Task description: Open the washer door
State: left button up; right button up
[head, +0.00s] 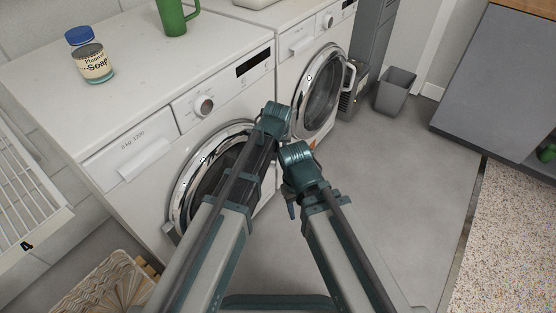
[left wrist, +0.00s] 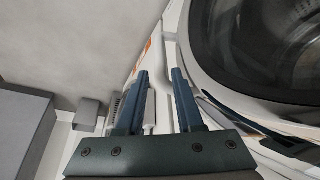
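Two white front-loading machines stand side by side in the head view. The near left one (head: 113,178) has a round chrome-ringed door (head: 182,186), partly hidden by my left arm. I cannot tell whether the pale strip between the fingers is a handle.
A soap jar (head: 92,62) and a green mug (head: 175,14) stand on the left machine. A grey bin (head: 397,92) stands right of the machines. A wicker basket (head: 105,288) is at lower left. A grey cabinet (head: 500,85) is at right. Grey floor (head: 410,170) is clear between.

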pick_arm(q)
jog(key=b+x, duration=0.6)
jog(key=x, duration=0.2)
jog(key=shift+f+b, duration=0.3)
jog(key=shift+b, duration=0.1)
grip_shut()
dwell(1.0)
